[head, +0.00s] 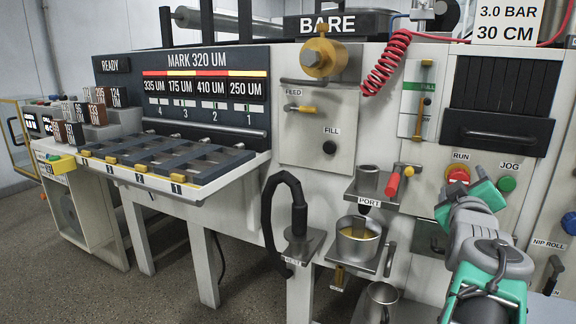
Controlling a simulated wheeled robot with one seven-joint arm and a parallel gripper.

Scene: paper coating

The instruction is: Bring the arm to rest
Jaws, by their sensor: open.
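My gripper (470,193) is at the right of the head view, in front of the machine's front panel. Its green jaws are spread, with nothing seen between them. One jaw is close to the red RUN button (458,174); I cannot tell whether it touches it. The green JOG button (507,184) is just right of the jaws. My grey and green arm rises from the lower right and hides part of the panel behind it.
Left of my gripper, a shelf holds a metal cup (367,180) and a red-handled tool (393,184). Below is a pot (357,240) with yellow liquid. A slotted tray (165,163) juts out at left. Open floor (60,280) lies at lower left.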

